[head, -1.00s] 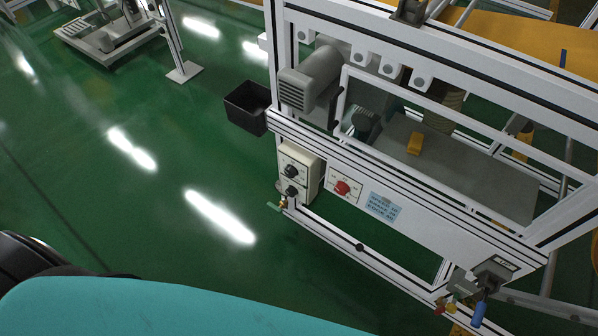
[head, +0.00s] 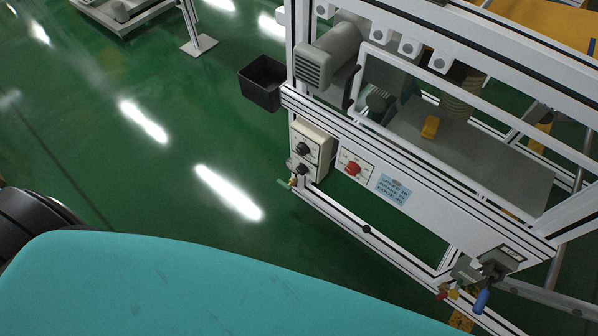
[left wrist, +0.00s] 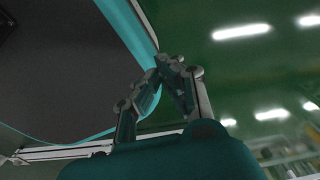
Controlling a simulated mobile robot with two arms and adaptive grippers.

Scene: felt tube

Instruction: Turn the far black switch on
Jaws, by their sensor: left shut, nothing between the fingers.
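A pale switch box (head: 310,150) with two black rotary switches is fixed to the left end of the machine's front rail in the head view. The upper black switch (head: 303,148) and the lower black switch (head: 302,169) sit one above the other; their exact positions are too small to read. My left gripper (left wrist: 172,62) shows in the left wrist view, with its fingertips together and nothing between them. It is beside my own teal body and away from the switches. My right gripper is in no view.
A red rotary switch (head: 353,169) and a blue label (head: 393,190) are to the right of the box. A black bin (head: 262,84) stands behind the frame's left end. A valve with a blue handle (head: 481,301) hangs at the right corner. Green floor (head: 110,150) is clear at left.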

